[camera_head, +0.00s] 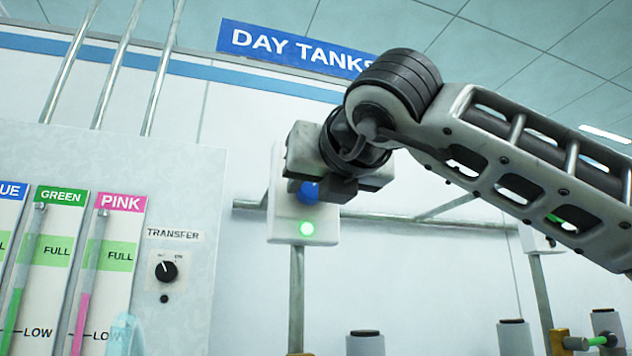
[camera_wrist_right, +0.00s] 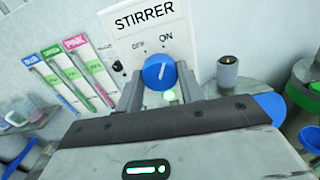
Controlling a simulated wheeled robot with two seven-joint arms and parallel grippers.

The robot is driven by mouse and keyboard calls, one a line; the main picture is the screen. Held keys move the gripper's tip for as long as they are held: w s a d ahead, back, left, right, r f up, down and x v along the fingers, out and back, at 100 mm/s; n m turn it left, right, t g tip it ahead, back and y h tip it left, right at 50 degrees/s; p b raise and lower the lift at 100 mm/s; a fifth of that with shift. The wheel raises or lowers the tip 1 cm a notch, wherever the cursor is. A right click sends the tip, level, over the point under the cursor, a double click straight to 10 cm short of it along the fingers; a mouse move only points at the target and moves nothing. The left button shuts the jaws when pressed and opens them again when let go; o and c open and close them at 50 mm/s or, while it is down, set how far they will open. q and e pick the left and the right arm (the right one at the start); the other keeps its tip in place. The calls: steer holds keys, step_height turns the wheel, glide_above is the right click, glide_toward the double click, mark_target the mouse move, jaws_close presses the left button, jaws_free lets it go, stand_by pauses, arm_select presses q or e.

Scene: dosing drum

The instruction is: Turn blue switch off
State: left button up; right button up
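The blue switch is a round blue knob (camera_wrist_right: 158,72) on a white panel (camera_wrist_right: 150,32) marked STIRRER, OFF and ON. Its white pointer stands nearly upright, leaning slightly right toward ON. A green lamp (camera_head: 306,228) glows below the knob. My right gripper (camera_wrist_right: 160,82) has one finger on each side of the knob, close against its edges, and appears shut on it. In the head view my right gripper (camera_head: 322,186) covers much of the panel, and only part of the blue knob (camera_head: 307,192) shows. My left gripper is not in view.
A grey cabinet (camera_head: 190,285) with blue, green and pink level gauges and a black TRANSFER knob (camera_head: 166,270) stands to the left. Rails and a post (camera_head: 296,300) are by the panel. Dark-topped grey cylinders (camera_head: 366,343) stand below. A DAY TANKS sign (camera_head: 290,48) hangs above.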

steer(key=shift+n, duration=1.3)
steer(key=n, duration=0.3)
steer(key=shift+n, duration=0.3)
steer(key=n, duration=0.4)
steer(key=shift+n, duration=0.8)
steer(key=o, duration=1)
steer(key=shift+s, duration=0.15)
